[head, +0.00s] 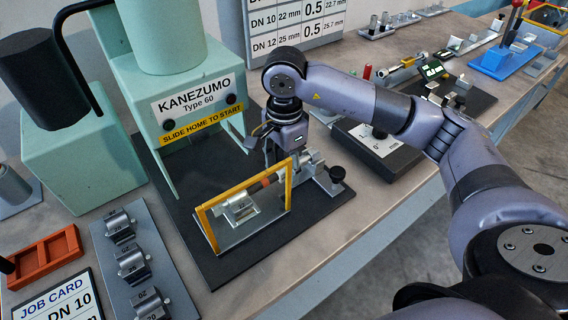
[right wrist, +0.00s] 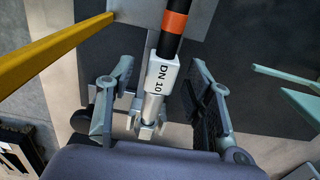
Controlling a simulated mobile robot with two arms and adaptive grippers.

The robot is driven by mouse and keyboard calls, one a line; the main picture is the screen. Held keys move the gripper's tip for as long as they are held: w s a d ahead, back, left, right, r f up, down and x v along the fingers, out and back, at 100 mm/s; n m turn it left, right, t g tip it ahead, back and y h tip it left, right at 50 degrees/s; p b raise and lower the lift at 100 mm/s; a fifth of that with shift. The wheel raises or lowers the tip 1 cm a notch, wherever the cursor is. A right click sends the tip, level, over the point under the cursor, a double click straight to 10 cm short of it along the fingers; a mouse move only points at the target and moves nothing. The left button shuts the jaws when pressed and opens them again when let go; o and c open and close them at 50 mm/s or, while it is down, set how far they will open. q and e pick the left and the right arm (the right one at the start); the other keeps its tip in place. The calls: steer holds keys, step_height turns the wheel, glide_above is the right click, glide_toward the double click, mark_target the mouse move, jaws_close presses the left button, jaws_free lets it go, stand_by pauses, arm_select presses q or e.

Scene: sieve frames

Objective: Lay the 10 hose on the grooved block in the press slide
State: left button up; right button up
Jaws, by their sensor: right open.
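The DN 10 hose (right wrist: 165,74) is a black tube with an orange band and a white marked ferrule ending in a silver fitting. In the head view its orange band (head: 261,185) shows inside the yellow frame of the press slide (head: 200,217). The silver grooved block (head: 240,209) sits in the slide; I cannot tell whether the hose touches its groove. My right gripper (right wrist: 160,100) is open, one finger on each side of the ferrule and fitting, with gaps visible. In the head view the right gripper (head: 283,152) is above the slide's far right end. My left gripper is not in view.
The green KANEZUMO press (head: 165,80) stands behind the slide. A grey rack (head: 110,265) with several spare blocks, an orange tray (head: 45,258) and a job card reading DN 10 (head: 55,300) are at the left. A dark gauge base (head: 385,155) lies to the right.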

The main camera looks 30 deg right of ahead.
step_height(320, 180, up, 12)
stand_by(0.5)
stand_by(0.3)
